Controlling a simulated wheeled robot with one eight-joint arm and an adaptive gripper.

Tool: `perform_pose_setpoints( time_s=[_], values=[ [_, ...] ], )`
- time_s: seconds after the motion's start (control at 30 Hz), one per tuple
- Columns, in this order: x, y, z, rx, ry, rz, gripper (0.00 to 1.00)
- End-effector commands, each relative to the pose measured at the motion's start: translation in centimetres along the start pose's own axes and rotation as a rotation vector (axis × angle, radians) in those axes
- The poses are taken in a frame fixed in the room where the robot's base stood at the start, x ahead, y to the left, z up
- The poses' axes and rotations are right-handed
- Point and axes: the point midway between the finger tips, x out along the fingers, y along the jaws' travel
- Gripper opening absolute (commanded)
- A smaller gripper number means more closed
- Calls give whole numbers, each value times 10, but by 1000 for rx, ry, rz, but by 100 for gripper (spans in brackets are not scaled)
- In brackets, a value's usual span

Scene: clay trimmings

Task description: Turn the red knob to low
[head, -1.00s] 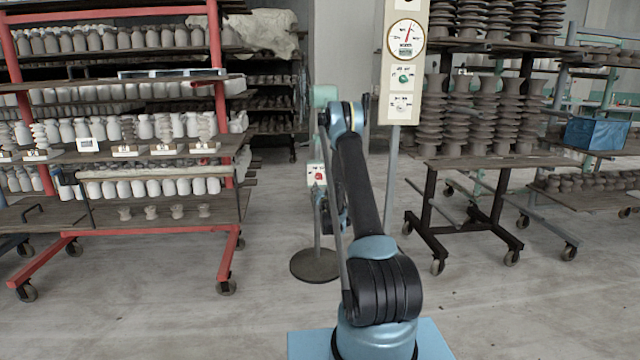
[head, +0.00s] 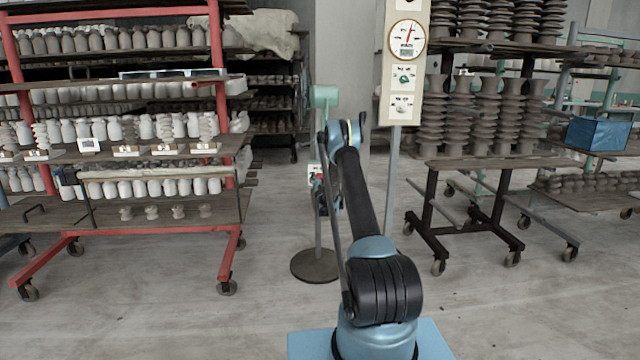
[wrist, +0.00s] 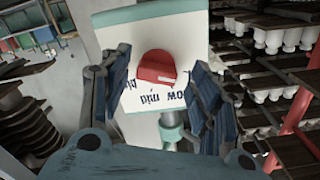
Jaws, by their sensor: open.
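The red knob (wrist: 157,66) is on a white panel (wrist: 187,42) with a teal edge, between my gripper's two fingers in the wrist view. The panel's printed words, including "low" and "mid", look upside down there; part of the lettering is hidden by the fingers. I cannot tell which word the knob points to. My gripper (wrist: 154,88) is open, its fingers on either side of the knob with visible gaps. In the head view, the panel (head: 312,169) stands on a post and my gripper partly covers it.
The post has a round dark base (head: 316,265) on the floor. A tall cream panel (head: 403,60) with a dial gauge and a green knob (head: 404,79) stands to the right. A red-framed rack (head: 226,175) of pots is left; a dark cart (head: 480,163) of stacked pots is right.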

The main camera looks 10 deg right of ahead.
Motion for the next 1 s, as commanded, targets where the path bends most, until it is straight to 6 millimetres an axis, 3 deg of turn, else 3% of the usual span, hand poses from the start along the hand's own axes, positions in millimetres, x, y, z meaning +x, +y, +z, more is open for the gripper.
perform_pose_setpoints(
  time_s=[0.37, 0.57, 1.0],
  values=[
    [5, 0, 0, 0, 0, 0, 57],
    [5, 0, 0, 0, 0, 0, 14],
    [5, -1, 0, 52, 1, -4, 13]
  ],
)
